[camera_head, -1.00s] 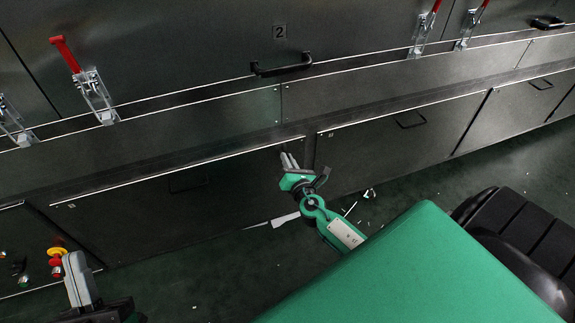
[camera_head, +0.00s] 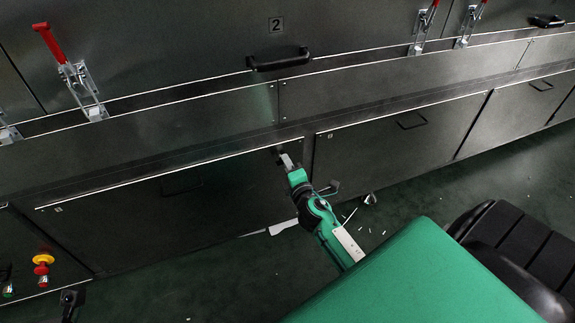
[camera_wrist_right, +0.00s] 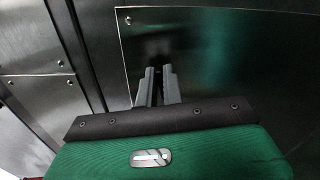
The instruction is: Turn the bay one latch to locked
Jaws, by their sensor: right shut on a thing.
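A small dark latch (camera_head: 278,150) sits near the top right corner of a dark lower panel (camera_head: 180,195). My right gripper (camera_head: 285,160) reaches it from below and is shut on it. In the right wrist view the two grey fingers (camera_wrist_right: 157,88) are together around the dark latch piece (camera_wrist_right: 158,48). The fingers and shadow hide most of the latch, so I cannot tell its exact angle. My left gripper does not show clearly in any view now.
Red-handled toggle clamps (camera_head: 75,75) and a black handle (camera_head: 279,60) under a number 2 plate line the upper doors. A red and yellow stop button (camera_head: 43,262) is at lower left.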

